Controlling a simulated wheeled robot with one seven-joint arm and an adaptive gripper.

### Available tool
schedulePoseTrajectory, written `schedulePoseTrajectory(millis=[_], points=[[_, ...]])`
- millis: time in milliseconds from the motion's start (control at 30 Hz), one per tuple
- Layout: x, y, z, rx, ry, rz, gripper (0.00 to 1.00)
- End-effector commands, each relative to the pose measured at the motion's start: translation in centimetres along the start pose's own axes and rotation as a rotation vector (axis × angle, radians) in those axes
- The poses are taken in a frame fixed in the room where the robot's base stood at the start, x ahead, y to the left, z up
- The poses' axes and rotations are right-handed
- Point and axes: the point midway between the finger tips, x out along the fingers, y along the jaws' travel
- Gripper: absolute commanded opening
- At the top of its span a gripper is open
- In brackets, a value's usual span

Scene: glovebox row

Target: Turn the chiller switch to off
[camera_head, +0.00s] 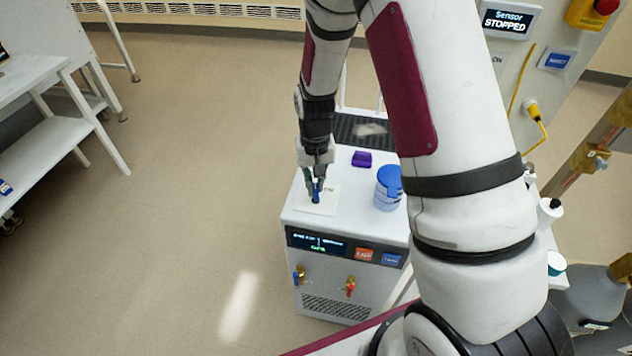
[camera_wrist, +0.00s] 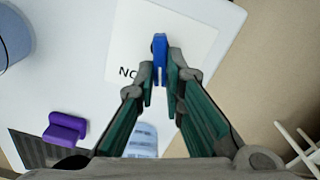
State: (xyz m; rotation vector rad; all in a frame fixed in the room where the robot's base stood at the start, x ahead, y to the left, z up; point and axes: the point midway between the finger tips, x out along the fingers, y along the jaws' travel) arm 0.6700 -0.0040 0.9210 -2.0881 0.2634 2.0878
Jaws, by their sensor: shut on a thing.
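The chiller (camera_head: 350,275) is a white box with a dark display on its front. The chiller switch (camera_head: 316,196) is a blue knob on a white label plate (camera_head: 325,206) on the chiller's top. In the wrist view the blue switch (camera_wrist: 160,46) stands up from the white plate (camera_wrist: 190,38), beside partly covered black lettering starting "NO". My gripper (camera_head: 318,183) points down over the switch. In the wrist view my gripper (camera_wrist: 160,75) has its fingertips closed on the switch from both sides. The fingers hide part of the switch and the lettering.
A purple block (camera_head: 361,159) and a blue-lidded jar (camera_head: 388,187) stand on the chiller's top, right of the switch. Valves with blue and red handles (camera_head: 350,286) stick out of the front. The floor to the left is clear up to a white bench (camera_head: 60,140).

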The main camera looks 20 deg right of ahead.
Motion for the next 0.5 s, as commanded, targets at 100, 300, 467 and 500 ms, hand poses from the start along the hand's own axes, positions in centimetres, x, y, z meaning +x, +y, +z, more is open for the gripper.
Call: schedulePoseTrajectory(millis=[100,300,467,500], points=[[0.00,-0.08,0.01,-0.069,0.000,0.000,0.00],[0.00,-0.18,0.03,-0.156,-0.001,0.000,0.00],[0.00,-0.24,0.05,-0.190,-0.001,0.000,0.00],[0.00,-0.25,0.06,-0.195,-0.001,0.000,0.00]])
